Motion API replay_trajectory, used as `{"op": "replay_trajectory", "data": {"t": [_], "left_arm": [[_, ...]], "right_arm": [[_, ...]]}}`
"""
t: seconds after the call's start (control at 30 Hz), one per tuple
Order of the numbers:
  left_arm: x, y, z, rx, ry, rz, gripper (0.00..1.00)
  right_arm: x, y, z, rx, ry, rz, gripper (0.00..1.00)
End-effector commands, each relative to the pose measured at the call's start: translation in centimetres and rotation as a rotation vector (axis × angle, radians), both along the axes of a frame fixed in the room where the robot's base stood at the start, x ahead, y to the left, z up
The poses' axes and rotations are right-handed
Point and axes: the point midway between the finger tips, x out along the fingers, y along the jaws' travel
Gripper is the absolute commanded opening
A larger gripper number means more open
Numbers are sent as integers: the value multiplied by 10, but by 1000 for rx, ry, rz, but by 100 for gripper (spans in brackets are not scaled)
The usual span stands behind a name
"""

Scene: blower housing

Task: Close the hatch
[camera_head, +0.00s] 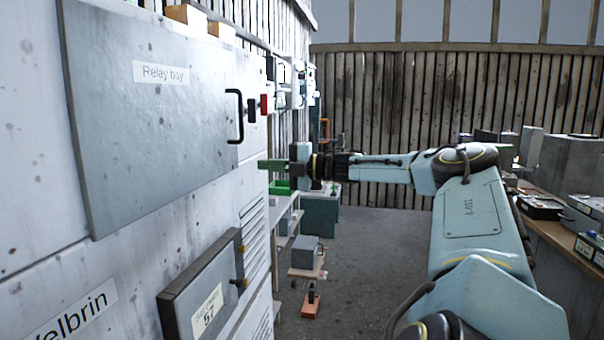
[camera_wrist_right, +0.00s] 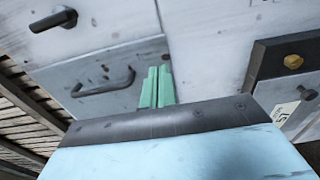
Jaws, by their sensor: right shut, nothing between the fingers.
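A large grey hatch panel (camera_head: 150,120) labelled "Relay bay" is on the cabinet front at left. Its black bar handle (camera_head: 236,116) is near its right edge. It looks nearly flush; I cannot tell whether it is fully shut. In the right wrist view the black handle (camera_wrist_right: 105,84) is left of the fingers. My right gripper (camera_head: 268,164) is to the right of and below the handle, apart from it. Its green fingers (camera_wrist_right: 156,88) are together and empty, overlapping a corner of the panel in the wrist view. My left gripper is not in view.
A black latch and red block (camera_head: 265,104) sit right of the handle.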

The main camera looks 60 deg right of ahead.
Motion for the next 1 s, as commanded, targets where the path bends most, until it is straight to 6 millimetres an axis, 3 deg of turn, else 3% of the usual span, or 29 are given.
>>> {"op": "replay_trajectory", "data": {"t": [0.03,0.3,0.5,0.87,1.0], "left_arm": [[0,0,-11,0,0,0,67],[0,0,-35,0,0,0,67],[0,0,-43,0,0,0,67],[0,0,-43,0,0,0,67],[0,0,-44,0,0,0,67]], "right_arm": [[-11,-3,-3,-5,-1,-1,0],[-69,-19,-2,-3,-2,-3,0],[-95,-26,-1,-2,-1,-1,0],[-102,-28,0,1,0,0,0],[-85,-28,-20,21,19,1,0]]}}
